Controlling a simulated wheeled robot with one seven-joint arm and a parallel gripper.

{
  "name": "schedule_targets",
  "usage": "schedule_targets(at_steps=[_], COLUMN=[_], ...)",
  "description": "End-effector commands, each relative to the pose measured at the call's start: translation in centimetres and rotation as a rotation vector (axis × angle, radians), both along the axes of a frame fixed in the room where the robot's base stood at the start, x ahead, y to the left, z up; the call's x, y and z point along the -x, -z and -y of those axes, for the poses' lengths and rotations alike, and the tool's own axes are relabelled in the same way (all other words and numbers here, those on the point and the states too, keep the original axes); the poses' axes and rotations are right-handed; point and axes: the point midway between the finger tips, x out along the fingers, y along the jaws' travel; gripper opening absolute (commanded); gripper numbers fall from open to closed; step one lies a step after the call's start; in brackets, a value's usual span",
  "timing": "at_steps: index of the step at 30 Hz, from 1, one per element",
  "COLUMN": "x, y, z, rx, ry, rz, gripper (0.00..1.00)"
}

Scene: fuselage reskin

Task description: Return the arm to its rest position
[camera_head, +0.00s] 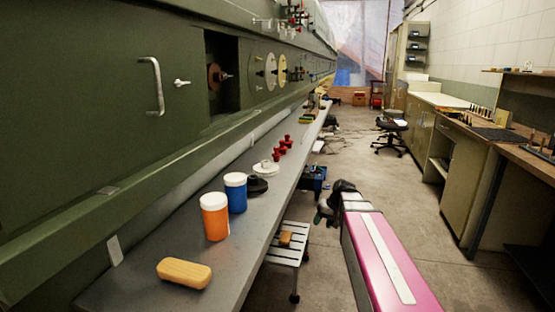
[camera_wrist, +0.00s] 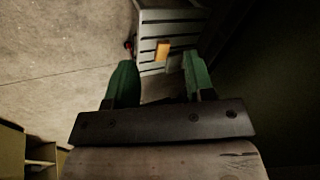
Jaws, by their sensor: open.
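My gripper (camera_wrist: 160,62) shows in the wrist view with its two green fingers spread apart and nothing between them. It points towards the floor and a grey slatted stool (camera_wrist: 170,28) with a tan block (camera_wrist: 162,51) on it. In the head view my gripper (camera_head: 323,213) is a small dark and green shape at the far end of my pink and white arm. There it hangs out over the aisle, right of the bench edge and of the stool (camera_head: 284,255). Its fingers are too small there to make out.
A long grey bench (camera_head: 130,285) under a green panelled wall holds a yellow-orange block (camera_head: 184,273), an orange jar (camera_head: 215,218), a blue jar (camera_head: 236,193) and several red pieces. A blue box (camera_head: 315,178) stands below. Wooden-topped cabinets (camera_head: 450,175) line the right. The aisle floor between is mostly clear.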

Motion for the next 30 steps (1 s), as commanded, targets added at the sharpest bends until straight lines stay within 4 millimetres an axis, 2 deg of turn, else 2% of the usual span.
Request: schedule_targets(at_steps=[1,6,12,15,18,30], x=[2.5,8.4,13.5,14.8,15.3,15.2], y=[1.9,7.2,10.9,11.8,12.1,12.2], z=[-0.3,-0.3,0.1,0.4,0.5,0.5], rx=[0.037,0.177,0.309,0.344,0.361,0.364], ry=[0.010,0.052,0.079,0.087,0.089,0.089], rz=[-0.030,-0.110,-0.162,-0.173,-0.176,-0.177], gripper=[0.49,0.49,0.49,0.49,0.49,0.49])
